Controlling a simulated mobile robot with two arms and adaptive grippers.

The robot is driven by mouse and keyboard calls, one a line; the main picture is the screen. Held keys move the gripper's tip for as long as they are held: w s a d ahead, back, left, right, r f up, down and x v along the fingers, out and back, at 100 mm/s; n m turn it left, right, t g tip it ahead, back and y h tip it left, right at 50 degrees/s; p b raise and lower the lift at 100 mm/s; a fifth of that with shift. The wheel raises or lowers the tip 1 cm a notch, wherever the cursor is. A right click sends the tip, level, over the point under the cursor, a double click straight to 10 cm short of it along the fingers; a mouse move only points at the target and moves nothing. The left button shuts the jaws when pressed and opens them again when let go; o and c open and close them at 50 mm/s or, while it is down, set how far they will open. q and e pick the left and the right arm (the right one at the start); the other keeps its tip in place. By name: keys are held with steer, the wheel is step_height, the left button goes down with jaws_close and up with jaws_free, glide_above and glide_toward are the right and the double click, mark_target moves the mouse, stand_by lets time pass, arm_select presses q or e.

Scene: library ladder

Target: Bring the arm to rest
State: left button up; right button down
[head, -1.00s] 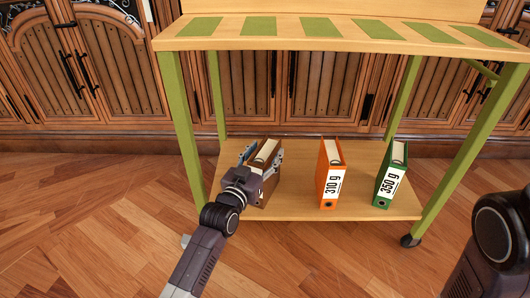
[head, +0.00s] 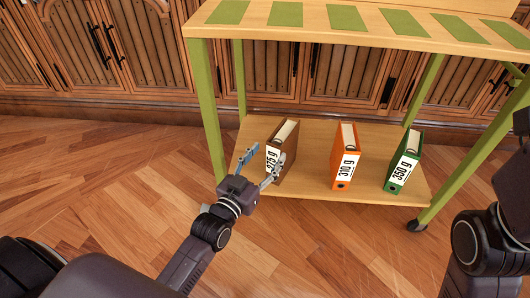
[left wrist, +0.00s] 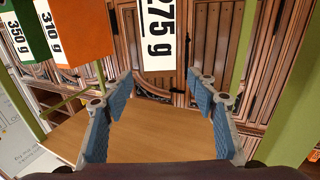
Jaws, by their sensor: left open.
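My left gripper (head: 264,162) is open and empty, its two blue-padded fingers spread in front of the brown binder (head: 287,150). The binder stands upright at the left of the lower shelf (head: 311,170), and part of its label is behind a finger. In the left wrist view its white 275 g label (left wrist: 157,35) shows above and beyond the open jaws (left wrist: 160,105), with nothing between them. At the right of the head view a part of my right arm shows; its gripper is out of the picture.
An orange 310 g binder (head: 346,155) and a green 350 g binder (head: 403,160) stand to the right on the lower shelf. The cart's green left leg (head: 208,110) is close to the left gripper. The upper shelf (head: 350,39) has green patches. Wood floor in front is clear.

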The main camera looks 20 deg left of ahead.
arm_select(q)
steer(key=shift+s, duration=0.35)
